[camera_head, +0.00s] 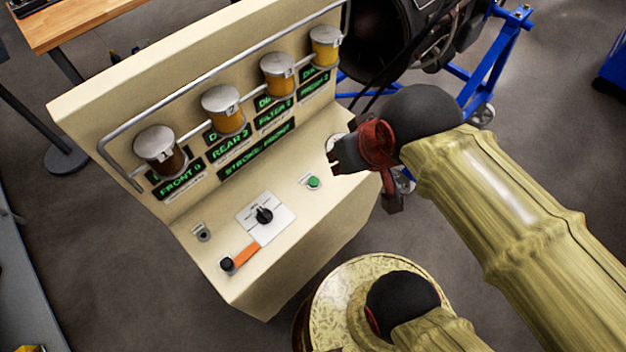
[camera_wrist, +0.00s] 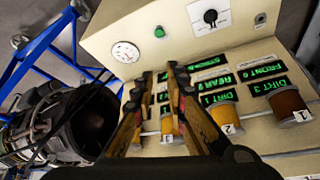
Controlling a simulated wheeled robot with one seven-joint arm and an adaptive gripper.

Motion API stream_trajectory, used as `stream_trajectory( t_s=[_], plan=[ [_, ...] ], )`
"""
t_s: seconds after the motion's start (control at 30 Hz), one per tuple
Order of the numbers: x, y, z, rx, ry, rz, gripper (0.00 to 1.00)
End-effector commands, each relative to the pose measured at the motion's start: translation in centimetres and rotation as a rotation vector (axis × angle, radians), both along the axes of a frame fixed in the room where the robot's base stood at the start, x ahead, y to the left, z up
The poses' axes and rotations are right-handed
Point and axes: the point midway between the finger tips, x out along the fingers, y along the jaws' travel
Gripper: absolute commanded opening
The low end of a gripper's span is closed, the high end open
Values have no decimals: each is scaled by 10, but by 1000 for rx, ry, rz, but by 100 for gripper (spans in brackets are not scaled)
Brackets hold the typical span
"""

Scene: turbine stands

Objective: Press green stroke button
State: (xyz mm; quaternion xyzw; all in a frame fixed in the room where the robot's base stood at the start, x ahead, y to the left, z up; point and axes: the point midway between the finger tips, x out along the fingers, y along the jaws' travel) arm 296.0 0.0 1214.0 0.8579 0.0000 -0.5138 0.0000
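The green stroke button (camera_head: 313,182) is a small round button on the sloping top of the beige console (camera_head: 290,225). It also shows in the wrist view (camera_wrist: 159,31), beyond my fingertips. My gripper (camera_head: 338,158) is above the console's right end, up and to the right of the button in the head view, apart from it. In the wrist view my gripper (camera_wrist: 160,72) has a gap between its two fingertips and nothing in it. The fingers cover part of the green-lit displays (camera_wrist: 200,98).
A black rotary knob (camera_head: 264,215) on a white plate and an orange-handled control (camera_head: 240,257) lie left of the button. A round gauge (camera_wrist: 125,52) is beside it. A metal rail (camera_head: 220,70) and several numbered jars (camera_head: 222,108) stand behind. A turbine on a blue stand (camera_head: 495,60) is at the back right.

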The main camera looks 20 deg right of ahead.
Motion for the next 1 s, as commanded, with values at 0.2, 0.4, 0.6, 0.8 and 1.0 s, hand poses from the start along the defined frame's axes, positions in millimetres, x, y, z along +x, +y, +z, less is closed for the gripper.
stream_trajectory(
  t_s=[0.2, 0.4, 0.6, 0.8, 1.0],
  plan=[
    [0, 0, 0, 0, 0, 0, 0],
    [0, 0, 0, 0, 0, 0, 0],
    [0, 0, 0, 0, 0, 0, 0],
    [0, 0, 0, 0, 0, 0, 0],
    [0, 0, 0, 0, 0, 0, 0]
  ],
)
